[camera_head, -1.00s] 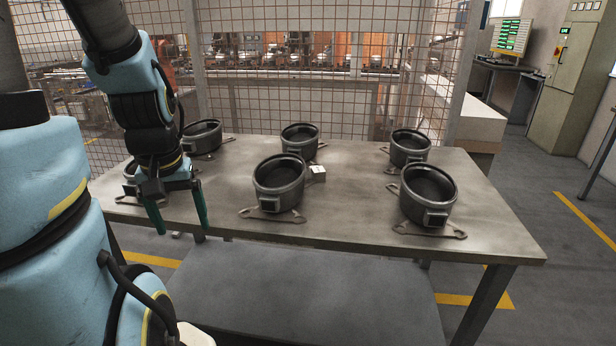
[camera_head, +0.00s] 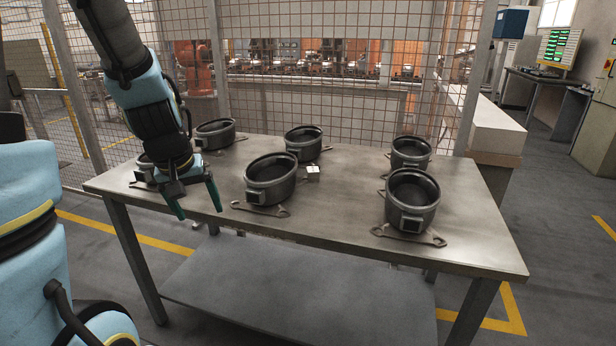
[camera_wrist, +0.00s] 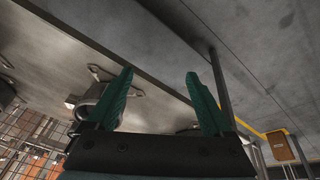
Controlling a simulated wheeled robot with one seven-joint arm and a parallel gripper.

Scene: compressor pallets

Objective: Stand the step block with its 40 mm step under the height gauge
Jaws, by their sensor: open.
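A small pale block (camera_head: 313,173) with a dark mark on its top sits on the table (camera_head: 330,215), just right of the middle front black pot. It may be the step block, but it is too small for me to make out any steps. I cannot identify a height gauge in either view. My gripper (camera_head: 198,212) is open and empty, pointing down near the table's front left edge, well left of the pale block. In the wrist view its two green fingers (camera_wrist: 160,75) are spread apart with nothing between them.
Several black pots on flat brackets stand on the table, including a middle front one (camera_head: 270,180) and a right front one (camera_head: 411,200). My arm partly hides one at the left. A wire mesh fence (camera_head: 340,100) stands behind. A lower shelf (camera_head: 300,290) lies under the tabletop.

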